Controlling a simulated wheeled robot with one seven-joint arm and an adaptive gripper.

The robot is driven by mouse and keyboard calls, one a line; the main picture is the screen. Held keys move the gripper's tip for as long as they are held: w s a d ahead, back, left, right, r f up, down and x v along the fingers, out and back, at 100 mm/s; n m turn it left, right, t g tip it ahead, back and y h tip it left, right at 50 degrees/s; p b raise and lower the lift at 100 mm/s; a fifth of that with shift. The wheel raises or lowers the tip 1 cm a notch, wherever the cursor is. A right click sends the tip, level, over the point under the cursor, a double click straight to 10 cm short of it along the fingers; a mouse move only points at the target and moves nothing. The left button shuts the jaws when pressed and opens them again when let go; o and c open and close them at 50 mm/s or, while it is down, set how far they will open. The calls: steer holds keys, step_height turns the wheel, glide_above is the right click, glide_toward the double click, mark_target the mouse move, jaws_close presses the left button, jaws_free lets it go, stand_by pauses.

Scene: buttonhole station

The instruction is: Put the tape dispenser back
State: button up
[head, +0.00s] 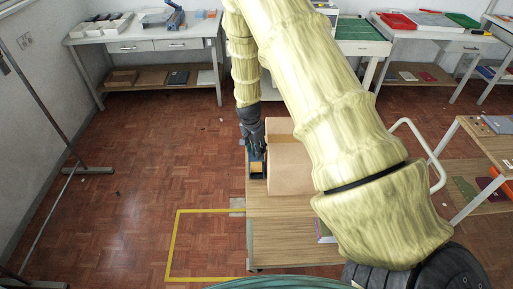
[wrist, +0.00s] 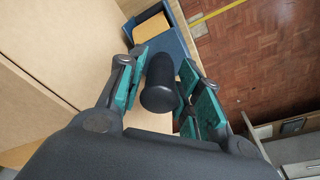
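My gripper (wrist: 166,62) points down at the left edge of a wooden table (head: 285,229); it also shows in the head view (head: 256,152). Its green-padded fingers are apart, on either side of a black, round-ended cylinder (wrist: 160,88). I cannot tell whether the pads touch it. Just beyond is a blue, box-like thing (wrist: 179,48) with a tan piece (wrist: 153,27) in it; it also shows below my gripper in the head view (head: 257,175). I cannot tell whether the blue thing and the cylinder are one piece, or whether this is the tape dispenser.
A tall cardboard box (head: 287,178) stands right beside my gripper. A yellow line (head: 172,245) marks the floor left of the table. A white bench (head: 148,35) at the back left bears trays and a blue device (head: 175,17). A wheeled stand (head: 92,171) is at the left.

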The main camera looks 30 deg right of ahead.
mark_target(253, 158)
steer(key=shift+r, duration=0.2)
step_height(253, 158, up, 12)
steer(key=a+b, duration=0.1)
steer(key=b, duration=0.3)
steer(key=shift+s+a+f, duration=0.15)
steer(key=shift+s+a, duration=0.05)
steer(key=shift+a, duration=0.2)
